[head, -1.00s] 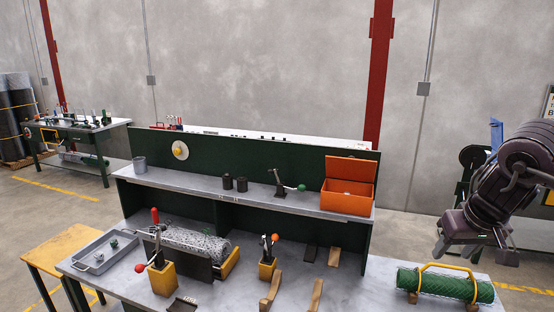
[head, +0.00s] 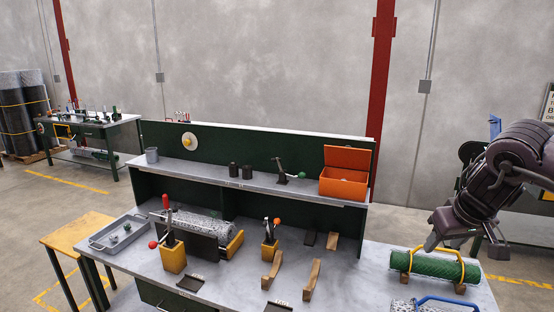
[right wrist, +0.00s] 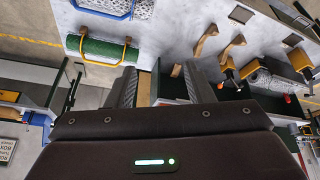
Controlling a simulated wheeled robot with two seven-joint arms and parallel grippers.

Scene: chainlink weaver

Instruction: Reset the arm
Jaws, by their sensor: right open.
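My right gripper (head: 466,246) hangs at the right of the head view, its two fingers spread and nothing between them. It appears just above and behind a green mesh roll (head: 437,265) with a yellow handle, with a gap I cannot judge. In the right wrist view the open fingers (right wrist: 156,88) point toward the bench, and the green roll (right wrist: 100,48) shows at upper left, outside the jaws. My left gripper is not in view.
The grey workbench (head: 345,270) holds wooden blocks (head: 312,280), yellow clamp stands (head: 173,258), a mesh roll (head: 200,228) and a tray (head: 112,246). An orange box (head: 344,184) sits on the shelf. A blue-handled roll (head: 420,304) lies at the front edge.

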